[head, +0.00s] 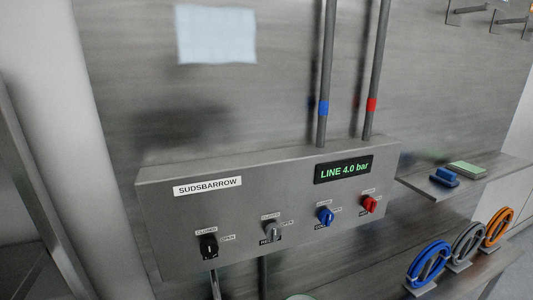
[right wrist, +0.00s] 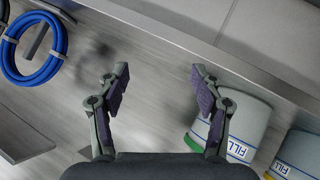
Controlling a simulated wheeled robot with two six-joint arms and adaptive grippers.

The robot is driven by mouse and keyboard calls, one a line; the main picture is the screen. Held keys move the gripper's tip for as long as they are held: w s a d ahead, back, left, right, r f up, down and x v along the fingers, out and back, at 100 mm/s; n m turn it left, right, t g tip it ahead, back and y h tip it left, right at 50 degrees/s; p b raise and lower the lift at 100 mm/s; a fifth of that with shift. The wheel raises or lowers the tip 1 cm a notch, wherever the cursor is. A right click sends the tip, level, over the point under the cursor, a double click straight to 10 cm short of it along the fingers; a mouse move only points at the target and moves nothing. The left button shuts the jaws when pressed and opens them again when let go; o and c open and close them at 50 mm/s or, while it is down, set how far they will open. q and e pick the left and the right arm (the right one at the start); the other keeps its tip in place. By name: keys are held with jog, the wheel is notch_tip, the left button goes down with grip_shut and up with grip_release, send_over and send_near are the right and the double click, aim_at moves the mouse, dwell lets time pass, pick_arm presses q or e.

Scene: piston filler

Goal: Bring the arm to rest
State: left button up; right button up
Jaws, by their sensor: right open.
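My right gripper (right wrist: 158,90) shows in the right wrist view with its two fingers spread wide and nothing between them. Beyond the fingers is a grey metal surface. A blue hose coil (right wrist: 62,55) is at the left of that view, apart from the fingers. A pale container with a "FILL" label (right wrist: 248,125) is at the right, partly behind the right finger. Neither gripper shows in the head view. The head view shows the grey SUDSBARROW panel (head: 290,184) with black, grey, blue and red valve knobs and a "LINE 4.0 bar" display (head: 343,170).
Hose coils in blue (head: 412,268), grey (head: 455,250) and orange (head: 487,240) stand on a low ledge at right. A small shelf (head: 425,184) holds a blue item (head: 444,177) and a green pad (head: 467,169). Two pipes rise above the panel. A second FILL container (right wrist: 300,152) stands at lower right.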

jog(key=s+a+f+m+g, duration=0.1)
jog(key=s+a+f+g, duration=0.2)
jog(key=s+f, duration=0.3)
jog(key=s+a+f+m+g, duration=0.2)
jog(key=s+f, duration=0.4)
jog(key=s, duration=1)
jog(key=s+a+f+m+g+b, duration=0.1)
jog(key=s+a+f+g, duration=0.3)
jog(key=s, duration=0.7)
notch_tip(320, 180, down, 3)
jog(key=shift+s+a+r+m+g, duration=0.15)
jog(key=shift+a+m+g, duration=0.35)
jog(key=shift+a, duration=0.4)
